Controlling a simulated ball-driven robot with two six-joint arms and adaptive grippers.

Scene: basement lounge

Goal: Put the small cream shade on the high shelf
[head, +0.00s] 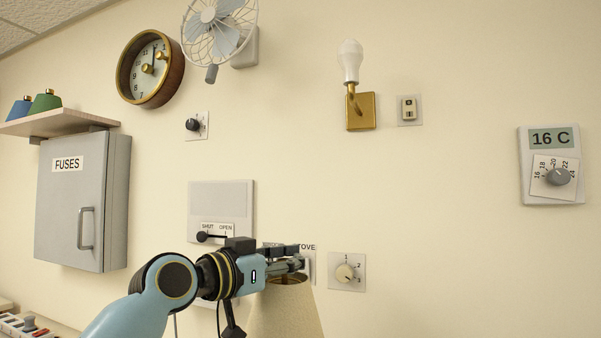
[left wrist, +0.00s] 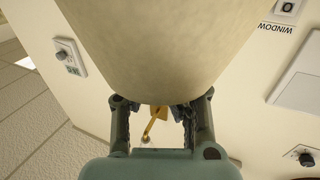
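The small cream shade (head: 285,312) hangs below my left gripper (head: 298,262) at the bottom middle of the head view, cut off by the lower edge. Its brass-coloured top is just under the fingers, which appear closed on it; the exact contact is partly hidden. In the left wrist view the shade (left wrist: 160,50) fills the upper middle, close in front of the two fingers (left wrist: 158,118). The high shelf (head: 60,122) is a pale board on the wall at the left, up and left of the gripper. My right gripper is out of view.
A blue shade (head: 20,110) and a green shade (head: 45,102) stand on the shelf; its right end looks bare. A grey fuse box (head: 85,200) hangs below it. A clock (head: 150,68), a fan (head: 220,32) and a brass wall lamp (head: 360,110) project from the wall.

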